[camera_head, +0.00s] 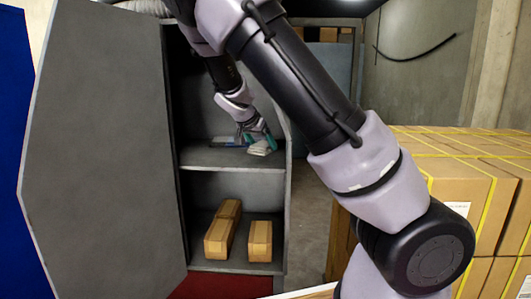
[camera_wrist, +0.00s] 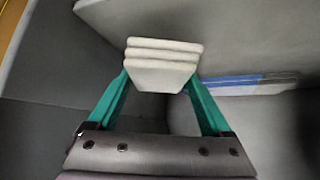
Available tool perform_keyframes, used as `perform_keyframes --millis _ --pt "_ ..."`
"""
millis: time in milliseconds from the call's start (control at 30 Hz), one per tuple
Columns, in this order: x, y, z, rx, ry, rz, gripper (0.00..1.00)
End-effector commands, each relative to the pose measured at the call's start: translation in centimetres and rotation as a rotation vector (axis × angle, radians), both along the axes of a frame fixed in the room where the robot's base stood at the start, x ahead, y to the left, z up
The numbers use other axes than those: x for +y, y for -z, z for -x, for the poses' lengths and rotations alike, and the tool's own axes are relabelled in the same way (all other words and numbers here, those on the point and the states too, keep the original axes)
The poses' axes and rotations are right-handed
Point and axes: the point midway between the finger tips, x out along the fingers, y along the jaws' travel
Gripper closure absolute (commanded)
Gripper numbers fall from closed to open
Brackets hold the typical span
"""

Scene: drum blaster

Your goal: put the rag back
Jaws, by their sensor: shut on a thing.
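The rag (camera_wrist: 162,62) is a pale, folded stack of cloth between the two green fingers of my gripper (camera_wrist: 160,85) in the wrist view. My gripper is shut on it. In the head view, my gripper (camera_head: 254,137) is inside the grey cabinet, at the upper shelf (camera_head: 235,161). The rag (camera_head: 262,148) shows there at the shelf's right part, near its front. I cannot tell whether it touches the shelf.
A flat blue and white item (camera_wrist: 240,84) lies on the shelf beside the rag. Cardboard boxes (camera_head: 259,240) sit on the lower shelf. The cabinet door (camera_head: 105,150) stands open at left. Strapped cartons (camera_head: 465,190) are stacked at right, behind my arm.

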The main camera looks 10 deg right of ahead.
Motion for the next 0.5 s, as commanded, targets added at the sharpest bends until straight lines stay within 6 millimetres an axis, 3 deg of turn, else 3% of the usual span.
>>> perform_keyframes --millis 333,500 --pt "-1.8 0.0 -2.1 -0.001 0.001 -0.001 1.0" --pt "-1.7 2.8 -2.0 0.003 0.001 0.002 1.0"
